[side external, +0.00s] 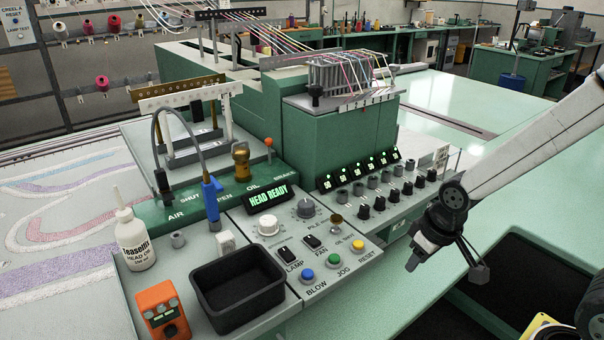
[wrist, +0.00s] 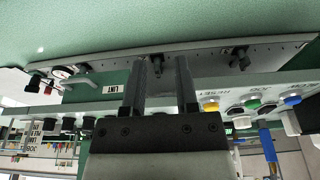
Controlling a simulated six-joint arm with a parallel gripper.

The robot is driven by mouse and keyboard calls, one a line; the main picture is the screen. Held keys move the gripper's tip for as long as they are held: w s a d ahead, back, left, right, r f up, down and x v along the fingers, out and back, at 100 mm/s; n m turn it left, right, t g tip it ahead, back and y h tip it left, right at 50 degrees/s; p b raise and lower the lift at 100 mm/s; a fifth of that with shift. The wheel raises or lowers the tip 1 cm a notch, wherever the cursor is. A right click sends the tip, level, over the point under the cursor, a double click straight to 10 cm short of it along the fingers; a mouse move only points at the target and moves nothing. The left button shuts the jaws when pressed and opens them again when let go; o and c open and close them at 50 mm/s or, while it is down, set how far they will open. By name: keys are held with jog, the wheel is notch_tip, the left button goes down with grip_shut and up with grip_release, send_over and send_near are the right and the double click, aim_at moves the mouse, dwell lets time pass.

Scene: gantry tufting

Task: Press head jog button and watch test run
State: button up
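The green JOG button (side external: 332,260) sits on the grey control panel between the blue BLOW button (side external: 307,276) and the yellow RESET button (side external: 358,245). The green button also shows, upside down, in the wrist view (wrist: 253,104), right of my fingers. The display (side external: 265,203) reads HEAD READY in green. My gripper (side external: 447,264) hangs to the right of the panel, clear of the buttons. In the wrist view my gripper's two fingers (wrist: 160,85) stand apart with nothing between them. The tufting head (side external: 335,135) stands behind the panel, with yarns running into it.
A black bin (side external: 237,290), an orange box (side external: 163,312) and a white oil bottle (side external: 134,240) stand left of the buttons. Lamp and fan switches (side external: 286,255) and knobs (side external: 305,208) rise beside them. The green table (side external: 520,165) at right is largely bare.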

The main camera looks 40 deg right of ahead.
grip_shut()
dwell(1.4)
